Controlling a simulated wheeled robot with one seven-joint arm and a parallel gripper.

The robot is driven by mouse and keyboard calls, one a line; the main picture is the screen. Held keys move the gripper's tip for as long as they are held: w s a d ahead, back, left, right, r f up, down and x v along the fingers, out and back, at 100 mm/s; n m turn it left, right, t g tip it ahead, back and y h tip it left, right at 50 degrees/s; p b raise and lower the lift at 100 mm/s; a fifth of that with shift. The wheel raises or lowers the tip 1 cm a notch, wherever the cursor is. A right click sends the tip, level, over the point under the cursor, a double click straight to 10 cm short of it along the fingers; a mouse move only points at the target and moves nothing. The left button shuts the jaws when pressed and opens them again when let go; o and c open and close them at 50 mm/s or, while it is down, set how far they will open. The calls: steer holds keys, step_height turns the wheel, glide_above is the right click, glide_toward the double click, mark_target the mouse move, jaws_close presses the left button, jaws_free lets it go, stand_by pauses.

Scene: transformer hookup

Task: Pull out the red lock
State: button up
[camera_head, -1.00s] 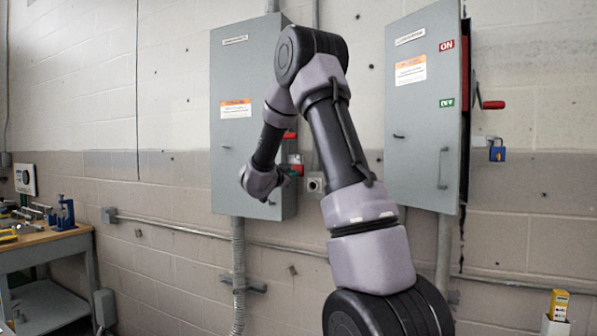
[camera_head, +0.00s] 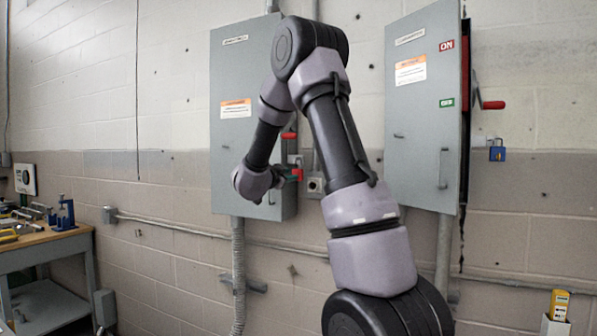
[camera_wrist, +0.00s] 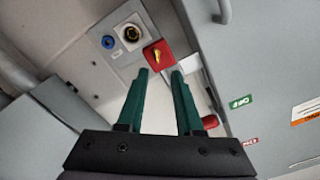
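The red lock (camera_wrist: 158,54) is a small red block with a yellow part on its face. It sits on the side of the left grey cabinet (camera_head: 232,75), beside a grey plate with round sockets. My gripper (camera_wrist: 161,71) is open, its two green fingers apart. In the wrist view the fingertips lie just short of the lock's lower edge, with nothing between them; I cannot tell whether they touch it. In the head view the lock (camera_head: 298,174) is small and partly hidden by my gripper (camera_head: 291,173).
A red switch handle (camera_head: 289,135) stands above the lock, also in the wrist view (camera_wrist: 210,122). The right cabinet (camera_head: 422,110) has a red lever (camera_head: 493,105) and a blue padlock (camera_head: 497,154). A workbench (camera_head: 45,237) with tools stands at far left.

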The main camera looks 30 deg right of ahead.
steer(key=s+a+r+n+t+y, duration=0.2)
steer(key=s+a+r+n+y, duration=0.15)
steer(key=s+a+y, duration=0.45)
steer(key=s+a+r+n+t+y, duration=0.1)
steer(key=s+a+r+n+y, duration=0.2)
steer(key=s+a+n+y, duration=0.5)
steer(key=s+a+f+n+g, duration=0.1)
steer(key=s+f+g, duration=0.2)
steer(key=s, duration=0.7)
steer(key=s+a+f+g, duration=0.1)
steer(key=s+f+g, duration=0.3)
steer(key=s, duration=0.6)
steer(key=shift+s+n, duration=0.35)
steer(key=shift+s, duration=0.05)
steer(key=shift+f, duration=0.1)
